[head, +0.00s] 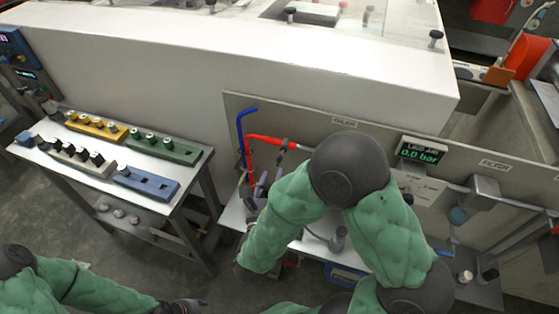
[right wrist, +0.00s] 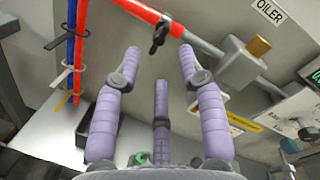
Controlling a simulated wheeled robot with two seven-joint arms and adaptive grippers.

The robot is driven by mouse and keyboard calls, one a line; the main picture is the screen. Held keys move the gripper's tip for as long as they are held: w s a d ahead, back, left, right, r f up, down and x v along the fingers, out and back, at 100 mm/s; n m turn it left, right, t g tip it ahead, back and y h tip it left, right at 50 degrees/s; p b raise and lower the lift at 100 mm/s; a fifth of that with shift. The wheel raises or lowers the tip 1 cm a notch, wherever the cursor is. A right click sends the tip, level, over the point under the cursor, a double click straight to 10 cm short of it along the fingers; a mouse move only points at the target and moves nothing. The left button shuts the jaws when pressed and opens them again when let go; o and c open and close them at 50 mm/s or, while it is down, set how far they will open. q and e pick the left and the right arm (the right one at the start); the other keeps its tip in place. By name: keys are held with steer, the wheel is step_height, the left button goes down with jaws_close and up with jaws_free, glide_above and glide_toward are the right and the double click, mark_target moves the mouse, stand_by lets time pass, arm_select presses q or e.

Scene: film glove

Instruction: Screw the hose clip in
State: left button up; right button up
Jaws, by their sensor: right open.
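The hose clip (right wrist: 160,33) is a small dark clamp around the end of the red hose (right wrist: 134,9), where the hose meets a grey metal pipe on the panel. Its dark screw part hangs down from the hose. In the head view the clip (head: 285,145) is small, left of my right arm. My right gripper (right wrist: 160,62) has ribbed purple fingers spread apart, with nothing between them. Its tips are just below the clip and apart from it in the picture; the exact gap is unclear. In the head view the gripper (head: 262,185) is partly hidden by my forearm.
Blue hose (head: 240,130) rises left of the red one. A display (head: 421,151) reads 0.0 bar. A side table (head: 150,150) at left holds coloured blocks with knobs. The long panel (head: 320,135) stands close behind my right gripper.

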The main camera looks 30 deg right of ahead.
mark_target(279, 162)
steer(key=b+x, duration=0.2)
steer(key=x, duration=0.5)
steer(key=shift+w+d+f, duration=0.1)
steer(key=shift+w+d, duration=0.3)
steer(key=shift+w, duration=0.05)
jaws_close()
